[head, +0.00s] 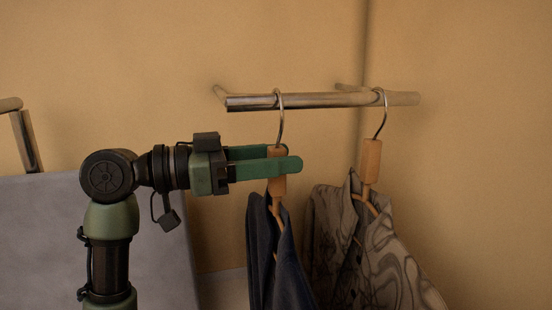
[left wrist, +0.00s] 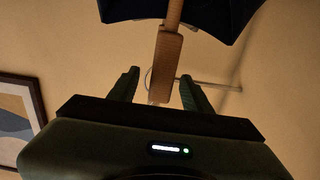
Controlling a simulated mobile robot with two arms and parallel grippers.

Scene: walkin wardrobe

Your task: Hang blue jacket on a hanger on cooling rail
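The blue jacket (head: 263,245) is dark navy and hangs on a wooden hanger (head: 277,185). The hanger's metal hook goes up to the metal rail (head: 315,100) and appears to rest over it. My left gripper (head: 293,157) is at the hanger's wooden neck block, one green finger in front and one behind. In the left wrist view, the fingers (left wrist: 160,80) stand apart with gaps beside the wooden block (left wrist: 166,55). The dark jacket (left wrist: 185,10) shows at the top edge there. My right gripper is not in view.
A grey patterned shirt (head: 375,260) hangs on another wooden hanger to the right on the same rail, close to the jacket. A grey panel (head: 40,235) with a metal bar is at left. A framed picture (left wrist: 18,105) shows in the left wrist view.

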